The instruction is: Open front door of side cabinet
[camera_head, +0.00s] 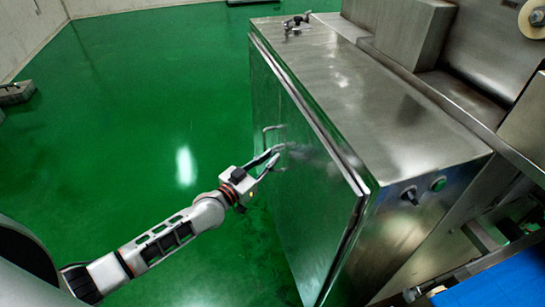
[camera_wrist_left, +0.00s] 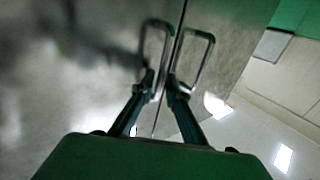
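The side cabinet (camera_head: 370,90) is a steel box with a flat top. Its front door face (camera_head: 310,200) is on the left side and appears shut. Two U-shaped handles sit either side of a thin seam; in the left wrist view they are the left handle (camera_wrist_left: 147,38) and the right handle (camera_wrist_left: 211,52). My left gripper (camera_head: 273,159) is at the handles, its fingers pointing at the door. In the left wrist view its fingertips (camera_wrist_left: 161,78) are apart, close to the handles' near ends; I cannot tell if they touch. My right gripper is out of view.
The green floor (camera_head: 140,90) left of the cabinet is clear. A knob (camera_head: 410,194) and a green button (camera_head: 438,184) are on the cabinet's near end. Steel machinery (camera_head: 480,50) stands at the right, with a blue surface (camera_head: 510,280) at lower right.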

